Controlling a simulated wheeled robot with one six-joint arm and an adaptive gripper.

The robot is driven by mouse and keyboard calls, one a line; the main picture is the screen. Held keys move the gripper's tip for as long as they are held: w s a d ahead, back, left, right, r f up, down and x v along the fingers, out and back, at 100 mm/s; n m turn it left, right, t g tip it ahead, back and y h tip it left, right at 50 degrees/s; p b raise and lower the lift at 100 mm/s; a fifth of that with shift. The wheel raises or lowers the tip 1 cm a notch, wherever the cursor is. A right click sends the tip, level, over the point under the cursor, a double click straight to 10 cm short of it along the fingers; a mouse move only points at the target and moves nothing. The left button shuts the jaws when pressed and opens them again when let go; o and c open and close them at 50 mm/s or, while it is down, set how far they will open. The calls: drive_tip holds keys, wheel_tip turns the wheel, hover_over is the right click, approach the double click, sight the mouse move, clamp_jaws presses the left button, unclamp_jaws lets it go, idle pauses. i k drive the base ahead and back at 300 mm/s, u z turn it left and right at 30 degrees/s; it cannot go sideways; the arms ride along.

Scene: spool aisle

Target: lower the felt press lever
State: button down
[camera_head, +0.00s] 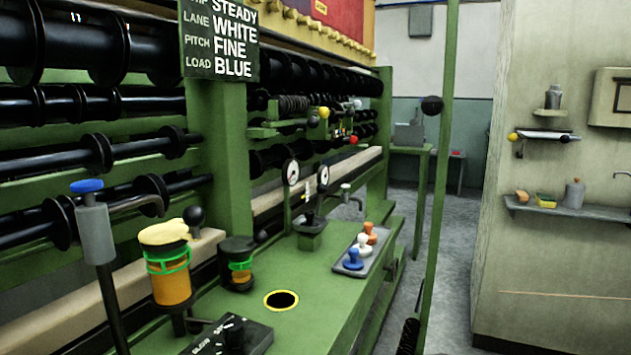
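My gripper is not in view. I cannot tell for sure which part is the felt press lever. A small assembly with a yellow knob (324,113) and a red knob (353,140) sits on the green machine frame, in front of the black rollers. A black ball knob (432,105) shows against a tall green post at the right of the machine. No label for a felt press is readable.
The green bench (330,285) carries an orange jar (170,270), a black-lidded jar (238,262), a tray of coloured knobs (372,262) and a yellow-ringed hole (281,300). A blue-topped post (95,230) stands at front left. Grey floor (440,260) lies open between machine and right wall.

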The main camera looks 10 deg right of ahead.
sight(321, 188)
drive_tip(key=z, duration=1.4)
drive_tip(key=i, duration=1.25)
drive_tip(key=u, duration=1.45)
